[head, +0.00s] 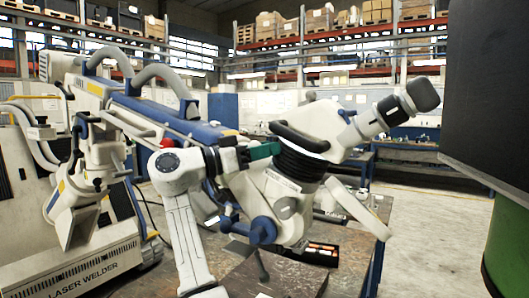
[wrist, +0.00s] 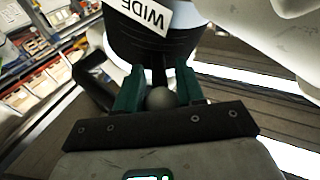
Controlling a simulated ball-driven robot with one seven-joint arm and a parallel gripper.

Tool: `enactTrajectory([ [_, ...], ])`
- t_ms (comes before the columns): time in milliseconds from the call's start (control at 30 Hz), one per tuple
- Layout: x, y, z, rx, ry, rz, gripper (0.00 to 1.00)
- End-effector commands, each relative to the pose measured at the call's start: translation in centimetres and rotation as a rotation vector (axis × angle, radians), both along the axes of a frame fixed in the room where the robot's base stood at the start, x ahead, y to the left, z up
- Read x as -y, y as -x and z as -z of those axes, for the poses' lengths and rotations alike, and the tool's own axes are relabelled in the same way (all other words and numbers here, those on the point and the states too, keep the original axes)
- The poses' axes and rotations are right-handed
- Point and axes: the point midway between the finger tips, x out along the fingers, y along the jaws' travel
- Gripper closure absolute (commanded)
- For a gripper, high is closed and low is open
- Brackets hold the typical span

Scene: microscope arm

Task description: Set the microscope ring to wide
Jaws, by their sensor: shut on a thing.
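The microscope (head: 310,135) is white with a black eyepiece at its upper right end. Its black ribbed ring (head: 300,158) sits around the tilted body. In the wrist view the ring (wrist: 150,45) fills the top middle, with a white label reading "WIDE" (wrist: 148,14) upside down above it. A dark lever with a rounded grey knob (wrist: 160,98) sticks out from the ring. My gripper (head: 268,150) reaches the ring from the left. Its green fingers (wrist: 158,85) are shut on the lever, one on each side. Which setting the ring is at cannot be told.
A blue knob (head: 262,232) hangs below the microscope, above a dark worktable (head: 285,275). A laser welder (head: 85,262) stands at the left. A dark panel (head: 490,90) and green drum (head: 505,245) are at the right. Open floor lies between.

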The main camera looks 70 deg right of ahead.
Motion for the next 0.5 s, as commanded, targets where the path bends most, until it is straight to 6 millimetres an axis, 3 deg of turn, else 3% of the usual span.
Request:
enactTrajectory([
  [300,0.02,-0.07,-0.02,-0.002,0.001,-0.001,1.00],
  [333,0.02,-0.07,-0.02,-0.002,0.001,-0.001,0.60],
  [500,0.02,-0.06,0.01,-0.001,0.001,-0.001,0.44],
])
